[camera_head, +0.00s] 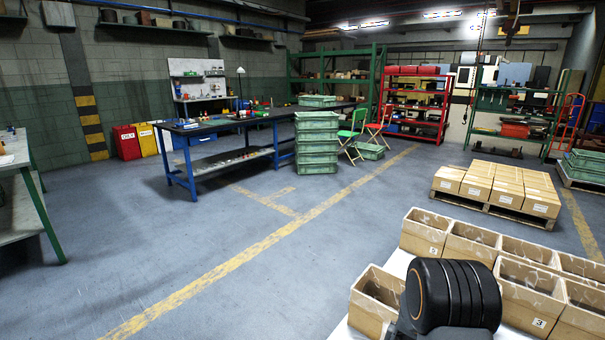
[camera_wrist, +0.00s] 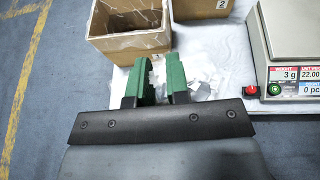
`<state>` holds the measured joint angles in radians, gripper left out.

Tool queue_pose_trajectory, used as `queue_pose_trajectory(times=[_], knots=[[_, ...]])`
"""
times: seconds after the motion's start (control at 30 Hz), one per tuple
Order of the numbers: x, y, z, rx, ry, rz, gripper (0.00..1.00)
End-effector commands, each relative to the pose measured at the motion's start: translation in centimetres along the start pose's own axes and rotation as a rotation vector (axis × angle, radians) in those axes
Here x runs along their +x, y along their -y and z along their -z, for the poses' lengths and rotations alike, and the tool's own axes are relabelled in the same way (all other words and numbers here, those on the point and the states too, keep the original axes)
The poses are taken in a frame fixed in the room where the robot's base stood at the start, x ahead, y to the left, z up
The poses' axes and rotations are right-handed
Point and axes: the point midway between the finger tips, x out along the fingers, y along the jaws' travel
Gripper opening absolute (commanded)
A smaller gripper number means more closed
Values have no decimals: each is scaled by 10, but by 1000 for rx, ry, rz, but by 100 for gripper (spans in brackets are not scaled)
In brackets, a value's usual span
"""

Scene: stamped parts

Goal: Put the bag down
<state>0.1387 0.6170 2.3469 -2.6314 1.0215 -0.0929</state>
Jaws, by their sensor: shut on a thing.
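My gripper (camera_wrist: 158,80) shows in the wrist view with its two green fingers shut on a clear plastic bag (camera_wrist: 157,72). The bag is crumpled and see-through, and parts of it show between the fingers and to the right of the right finger. Its lower part and contents are hard to make out. The fingers are over a white table top (camera_wrist: 232,80), just on the near side of an open cardboard box (camera_wrist: 115,45). I cannot tell whether the bag touches the table. In the head view my black arm hides the gripper and the bag.
A counting scale (camera_wrist: 282,50) reading 3 g stands right of the fingers, with a red button (camera_wrist: 247,91) beside it. A box marked 2 (camera_wrist: 208,9) is behind. In the head view several open boxes (camera_head: 430,242) line the table. Left of it is open floor (camera_head: 200,250).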

Motion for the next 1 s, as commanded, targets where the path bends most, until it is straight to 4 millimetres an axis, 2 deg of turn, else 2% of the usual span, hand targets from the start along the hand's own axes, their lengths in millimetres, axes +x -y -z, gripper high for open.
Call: queue_pose_trajectory(times=[0.03,0.2,0.5,0.87,1.0], knots=[[-5,-13,4,-11,6,-31,0],[-27,-46,10,-44,6,-112,0],[-54,-92,13,-90,5,-223,0],[-68,-120,18,-118,3,-286,0],[-72,-119,8,-117,3,-284,0]])
